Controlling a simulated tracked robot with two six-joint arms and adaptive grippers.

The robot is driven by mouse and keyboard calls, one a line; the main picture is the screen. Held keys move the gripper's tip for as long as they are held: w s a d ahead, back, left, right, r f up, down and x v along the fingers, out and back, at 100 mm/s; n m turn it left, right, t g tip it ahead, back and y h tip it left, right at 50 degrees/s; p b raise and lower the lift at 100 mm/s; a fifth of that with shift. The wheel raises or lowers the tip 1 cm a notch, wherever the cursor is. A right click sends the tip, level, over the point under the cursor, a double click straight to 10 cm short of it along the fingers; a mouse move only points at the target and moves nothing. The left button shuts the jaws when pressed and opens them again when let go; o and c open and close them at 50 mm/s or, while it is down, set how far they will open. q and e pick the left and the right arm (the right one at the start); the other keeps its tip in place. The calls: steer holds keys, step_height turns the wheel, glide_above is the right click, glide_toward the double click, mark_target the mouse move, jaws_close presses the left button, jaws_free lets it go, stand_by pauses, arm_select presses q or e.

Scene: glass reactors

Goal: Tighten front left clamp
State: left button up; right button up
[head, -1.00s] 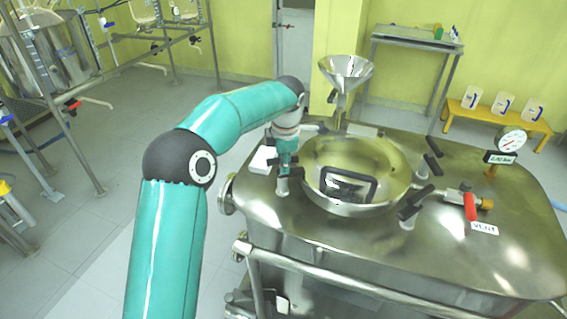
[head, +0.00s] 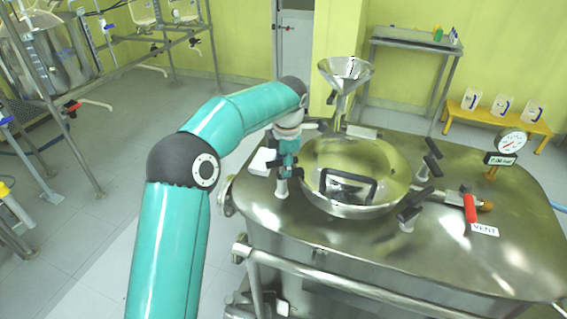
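The front left clamp (head: 282,188) stands at the left front edge of the round steel lid (head: 358,158) on the reactor top. Only its pale lower post shows clearly; its upper part is hidden by my gripper. My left gripper (head: 287,170) is right over this clamp, pointing down, at or touching its top. Its fingers are small and dark here, so I cannot tell whether they are closed on it. Other clamps with black handles stand at the front right (head: 411,215) and right (head: 430,165) of the lid. My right gripper is out of view.
A steel funnel (head: 346,72) rises behind the lid. A white box (head: 262,161) is beside my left gripper. A red-handled vent valve (head: 470,208) and a pressure gauge (head: 511,142) are on the right.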

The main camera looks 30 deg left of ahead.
arm_select(q)
steer(key=shift+s, duration=0.1)
steer(key=v, duration=1.1)
steer(key=shift+r, duration=0.35)
